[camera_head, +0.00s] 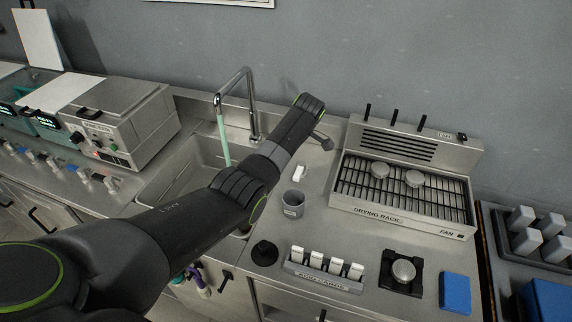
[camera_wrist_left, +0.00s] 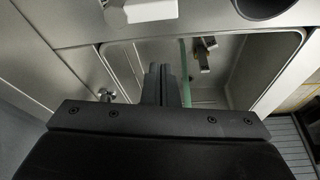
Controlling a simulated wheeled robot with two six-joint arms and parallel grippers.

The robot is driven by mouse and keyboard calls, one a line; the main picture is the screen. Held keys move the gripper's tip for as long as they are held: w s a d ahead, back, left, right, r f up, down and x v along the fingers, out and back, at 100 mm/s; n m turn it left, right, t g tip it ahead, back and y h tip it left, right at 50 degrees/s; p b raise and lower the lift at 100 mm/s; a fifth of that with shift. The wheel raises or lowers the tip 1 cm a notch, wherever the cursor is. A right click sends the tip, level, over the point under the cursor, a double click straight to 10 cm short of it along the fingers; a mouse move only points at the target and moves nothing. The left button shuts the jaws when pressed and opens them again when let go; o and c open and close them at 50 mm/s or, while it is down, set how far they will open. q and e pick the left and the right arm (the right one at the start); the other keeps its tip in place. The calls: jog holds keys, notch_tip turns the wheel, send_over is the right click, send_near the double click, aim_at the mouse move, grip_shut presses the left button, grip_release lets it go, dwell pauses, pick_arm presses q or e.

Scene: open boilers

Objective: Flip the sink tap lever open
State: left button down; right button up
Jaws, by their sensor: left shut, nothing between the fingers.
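The sink tap (camera_head: 249,110) is a tall steel gooseneck at the back of the sink. A pale green stream (camera_head: 223,139) runs down from its spout into the basin; it also shows in the wrist view (camera_wrist_left: 184,70). My left arm crosses in front of the tap's lower part in the head view. My right gripper is not in view.
A grey mug (camera_head: 292,204) and a small white item (camera_head: 299,173) stand on the counter right of the sink. A drying rack (camera_head: 399,220) is further right, a steel box instrument (camera_head: 128,118) left. A labelled rack (camera_head: 322,279) stands near the front.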

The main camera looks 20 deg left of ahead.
pick_arm(q)
jog(key=shift+b+v, duration=0.55)
jog(key=shift+v, duration=2.05)
jog(key=shift+w, duration=0.2)
